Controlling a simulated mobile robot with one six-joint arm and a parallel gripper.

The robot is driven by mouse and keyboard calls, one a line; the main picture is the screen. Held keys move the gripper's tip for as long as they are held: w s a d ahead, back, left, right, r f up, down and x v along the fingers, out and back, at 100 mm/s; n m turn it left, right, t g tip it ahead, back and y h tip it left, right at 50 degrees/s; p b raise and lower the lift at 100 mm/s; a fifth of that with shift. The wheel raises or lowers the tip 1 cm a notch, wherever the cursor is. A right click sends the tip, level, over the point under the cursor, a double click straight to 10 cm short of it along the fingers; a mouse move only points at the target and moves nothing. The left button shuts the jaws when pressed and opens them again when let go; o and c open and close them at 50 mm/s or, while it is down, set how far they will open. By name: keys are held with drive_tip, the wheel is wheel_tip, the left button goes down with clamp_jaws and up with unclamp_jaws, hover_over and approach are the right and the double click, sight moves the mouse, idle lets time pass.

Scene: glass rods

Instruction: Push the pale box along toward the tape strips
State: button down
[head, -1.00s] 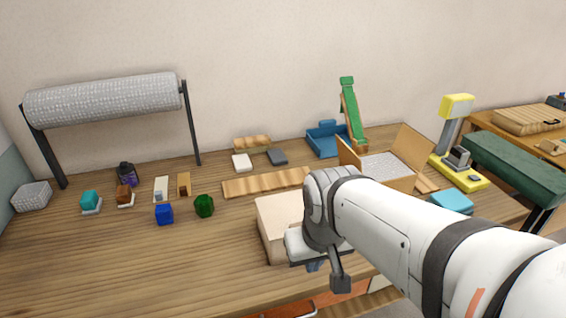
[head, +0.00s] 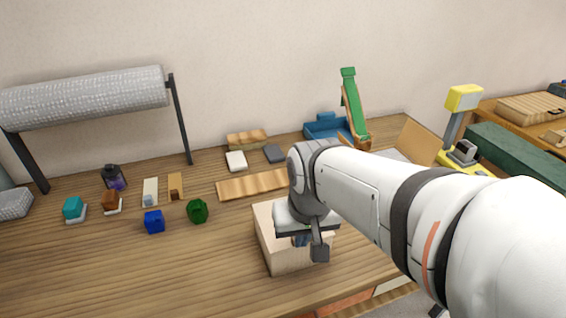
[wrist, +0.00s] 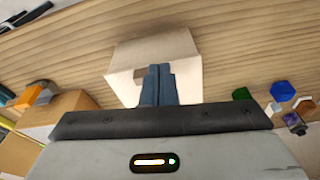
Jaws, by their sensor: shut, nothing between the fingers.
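The pale box (head: 278,256) stands on the wooden table near its front edge, partly hidden behind my gripper and arm. It also shows in the wrist view (wrist: 150,48), straight beyond the fingers. My gripper (head: 301,240) is at the right part of the box's near side. In the wrist view its two dark blue fingers (wrist: 158,68) are together and empty, with their tips overlapping the box's face. I cannot tell whether they touch it. I cannot make out the tape strips in either view.
A green piece (head: 197,211) and a blue cube (head: 154,221) stand left of the box. A wooden plank (head: 250,184) lies behind it. An open carton (head: 417,143) is at the right, partly behind my arm. The table's front left is clear.

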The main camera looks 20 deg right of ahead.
drive_tip(key=w+d+m, duration=0.2)
drive_tip(key=w+d+m+p, duration=0.1)
drive_tip(key=w+d+m, duration=0.1)
drive_tip(key=m, duration=0.1)
drive_tip(key=w+d+r+m+g+p, duration=0.1)
drive_tip(key=w+d+m, duration=0.1)
drive_tip(key=w+m, duration=0.1)
drive_tip(key=shift+d+r, duration=0.1)
drive_tip(key=w+d+f+m+g+p, duration=0.1)
drive_tip(key=w+d+f+m+p, duration=0.1)
drive_tip(key=w+d+m, duration=0.45)
drive_tip(key=shift+m, duration=0.85)
drive_tip(key=f, duration=0.3)
drive_tip(key=s+d+f, duration=0.1)
drive_tip(key=f, duration=0.3)
drive_tip(key=s+d+f, duration=0.1)
drive_tip(key=f, duration=0.2)
drive_tip(key=shift+f, duration=0.2)
drive_tip(key=a, duration=0.3)
drive_tip(key=shift+a+r+p, duration=0.3)
drive_tip(key=shift+p, duration=0.05)
drive_tip(key=shift+a, duration=0.25)
